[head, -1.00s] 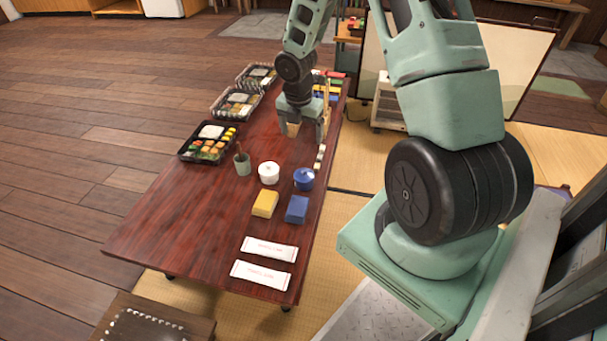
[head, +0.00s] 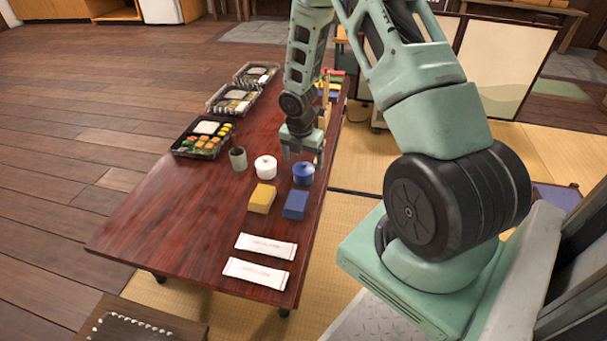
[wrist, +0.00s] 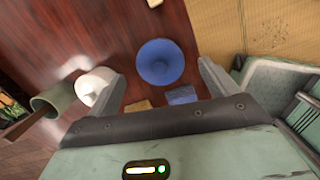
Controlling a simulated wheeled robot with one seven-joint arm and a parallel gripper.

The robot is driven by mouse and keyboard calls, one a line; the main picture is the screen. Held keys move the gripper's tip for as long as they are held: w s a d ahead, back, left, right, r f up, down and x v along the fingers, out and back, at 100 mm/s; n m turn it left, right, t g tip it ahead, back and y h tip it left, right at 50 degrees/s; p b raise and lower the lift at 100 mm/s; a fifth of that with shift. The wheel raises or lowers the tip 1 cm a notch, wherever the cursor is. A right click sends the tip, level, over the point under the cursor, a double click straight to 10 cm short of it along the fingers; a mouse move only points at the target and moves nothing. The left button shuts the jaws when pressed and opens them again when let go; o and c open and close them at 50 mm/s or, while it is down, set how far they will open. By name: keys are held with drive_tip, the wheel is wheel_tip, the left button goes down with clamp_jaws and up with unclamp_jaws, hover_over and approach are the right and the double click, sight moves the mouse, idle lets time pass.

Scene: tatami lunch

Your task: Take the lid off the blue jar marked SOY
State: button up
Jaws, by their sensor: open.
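The blue jar (head: 303,174) stands upright on the dark red table (head: 180,215) with its lid on, the lid's small knob showing in the head view. No marking can be read on it. In the wrist view the blue jar (wrist: 159,62) is seen from above, ahead of the fingers and between their lines. My gripper (head: 302,150) is open and empty, above and just behind the jar in the head view. Its two fingers also show in the wrist view (wrist: 165,82), the left one close to the white jar (wrist: 96,86). I see no contact with the blue jar.
The white lidded jar (head: 265,167) stands left of the blue jar, with a green cup (head: 238,159) beyond it. A yellow block (head: 262,198) and a blue block (head: 295,204) lie in front. Bento boxes (head: 203,139) line the left edge; two white packets (head: 266,246) lie nearer.

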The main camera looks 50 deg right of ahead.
wheel_tip(320, 180, down, 2)
drive_tip(key=shift+d+f, duration=0.15)
drive_tip(key=c, duration=1.1)
drive_tip(key=shift+o, duration=0.2)
